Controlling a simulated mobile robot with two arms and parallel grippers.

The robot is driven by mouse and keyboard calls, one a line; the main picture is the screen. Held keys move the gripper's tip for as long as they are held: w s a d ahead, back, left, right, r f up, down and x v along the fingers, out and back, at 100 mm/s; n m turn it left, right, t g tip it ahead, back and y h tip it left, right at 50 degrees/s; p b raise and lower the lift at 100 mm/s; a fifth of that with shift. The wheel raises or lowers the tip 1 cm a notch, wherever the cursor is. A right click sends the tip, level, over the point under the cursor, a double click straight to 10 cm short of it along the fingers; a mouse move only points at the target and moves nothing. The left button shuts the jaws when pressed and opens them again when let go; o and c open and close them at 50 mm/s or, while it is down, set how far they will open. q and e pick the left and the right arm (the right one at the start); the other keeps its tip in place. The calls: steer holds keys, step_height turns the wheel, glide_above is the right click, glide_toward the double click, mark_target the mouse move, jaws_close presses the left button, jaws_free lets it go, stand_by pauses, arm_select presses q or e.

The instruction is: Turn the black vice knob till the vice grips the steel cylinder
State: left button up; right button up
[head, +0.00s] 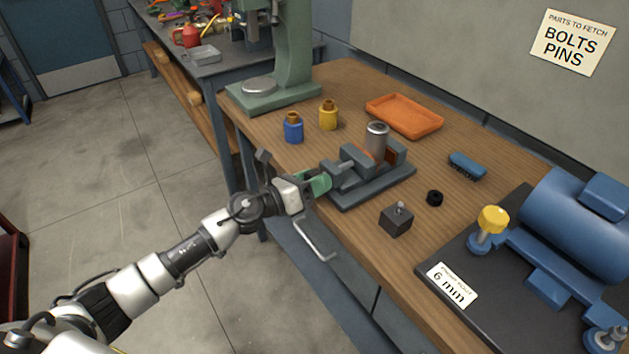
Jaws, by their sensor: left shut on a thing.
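The grey vice (372,185) stands on the wooden bench, with orange-brown pads on its jaws. The steel cylinder (376,138) stands upright between the jaws. I cannot tell whether both pads touch it. The vice screw (343,168) comes out of the vice toward the bench's front left edge. My left gripper (318,183), with green fingertips, is shut at the outer end of this screw, where the black knob is hidden by the fingers. My right gripper is not in view.
A dark block with a pin (396,220) and a black ring (435,198) lie right of the vice. Behind are an orange tray (404,116), a blue bottle (293,128) and a yellow bottle (328,115). A blue motor (575,225) fills the right end.

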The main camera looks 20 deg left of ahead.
arm_select(q)
steer(key=shift+f, duration=0.15)
steer(key=o, duration=0.9)
steer(key=shift+b+v, duration=1.55)
steer(key=shift+v, duration=3.9)
